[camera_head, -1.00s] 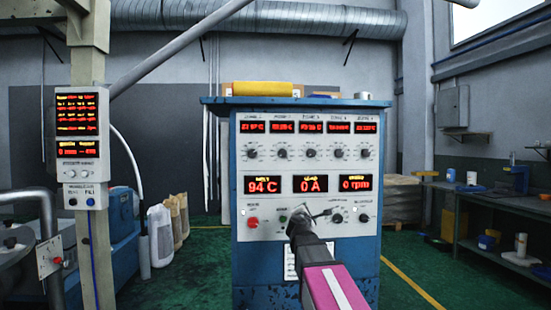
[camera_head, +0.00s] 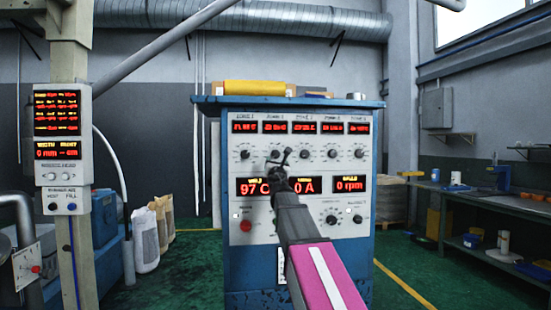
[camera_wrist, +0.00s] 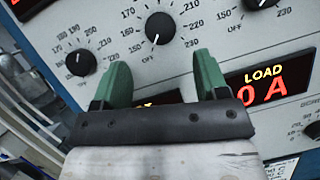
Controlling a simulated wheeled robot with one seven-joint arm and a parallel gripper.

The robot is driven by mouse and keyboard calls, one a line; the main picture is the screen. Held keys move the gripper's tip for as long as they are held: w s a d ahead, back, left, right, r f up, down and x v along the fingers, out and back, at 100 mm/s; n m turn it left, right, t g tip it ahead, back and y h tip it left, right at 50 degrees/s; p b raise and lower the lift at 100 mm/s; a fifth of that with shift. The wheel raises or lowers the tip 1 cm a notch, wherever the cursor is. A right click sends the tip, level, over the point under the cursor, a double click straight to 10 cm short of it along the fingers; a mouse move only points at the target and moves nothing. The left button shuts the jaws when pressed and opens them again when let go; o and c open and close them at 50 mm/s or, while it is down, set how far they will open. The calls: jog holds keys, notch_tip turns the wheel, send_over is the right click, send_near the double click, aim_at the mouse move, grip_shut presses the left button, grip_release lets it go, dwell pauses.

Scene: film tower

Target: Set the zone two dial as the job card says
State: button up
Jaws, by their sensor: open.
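The zone two dial (camera_wrist: 160,27) is a black knob on the pale panel, second from the left in the dial row. Its white pointer mark is turned down toward the OFF label. In the head view, my gripper (camera_head: 280,158) is in front of the panel by this dial and partly covers it. In the wrist view, my gripper (camera_wrist: 162,62) has its green fingers apart, below the dial with nothing between them. I see no gripped knob. No job card text is readable here.
The zone one dial (camera_wrist: 81,62) is close on the left, with the zone three dial (camera_wrist: 262,3) on the right. The load display (camera_head: 308,186) reads 0 A. A red button (camera_head: 246,225) is lower on the panel. A yellow object (camera_head: 254,87) lies on the cabinet top.

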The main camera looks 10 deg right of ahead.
aim_at(276, 155)
jog(key=x, duration=0.7)
jog(key=c, duration=0.9)
